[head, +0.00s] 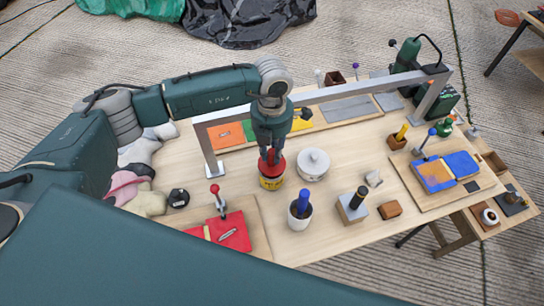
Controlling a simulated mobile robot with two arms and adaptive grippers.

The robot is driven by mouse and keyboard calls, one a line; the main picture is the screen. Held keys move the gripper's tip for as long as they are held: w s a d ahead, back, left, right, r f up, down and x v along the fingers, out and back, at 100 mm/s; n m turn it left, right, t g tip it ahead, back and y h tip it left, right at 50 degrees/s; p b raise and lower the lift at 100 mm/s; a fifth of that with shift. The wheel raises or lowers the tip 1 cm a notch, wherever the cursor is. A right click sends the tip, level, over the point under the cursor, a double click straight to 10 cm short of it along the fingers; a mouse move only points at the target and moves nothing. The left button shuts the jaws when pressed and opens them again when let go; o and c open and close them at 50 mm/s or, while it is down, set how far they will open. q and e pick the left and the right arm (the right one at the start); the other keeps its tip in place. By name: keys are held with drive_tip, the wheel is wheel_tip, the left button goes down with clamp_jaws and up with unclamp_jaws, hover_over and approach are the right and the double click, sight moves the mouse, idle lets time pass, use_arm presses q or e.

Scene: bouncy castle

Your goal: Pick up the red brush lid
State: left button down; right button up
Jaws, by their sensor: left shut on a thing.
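A red brush lid (276,168) sits at the top of a can (271,184) with a yellow and dark label, in the middle of the wooden table. My left gripper (271,153) points straight down from above and is shut on the lid's upper part. The fingers hide part of the lid. I cannot tell whether the lid is still touching the can's rim. My right gripper is not in view.
A white lidded pot (313,164) stands close at the right of the can. A grey metal frame (340,99) spans the table behind. In front are a white cup with a blue handle (300,211), a grey block (352,210) and a red pad (232,233).

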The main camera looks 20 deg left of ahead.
use_arm(q)
wheel_tip(320, 180, up, 18)
drive_tip(key=b, duration=0.4)
drive_tip(key=c, duration=2.2)
unclamp_jaws()
drive_tip(key=shift+f, duration=0.1)
clamp_jaws()
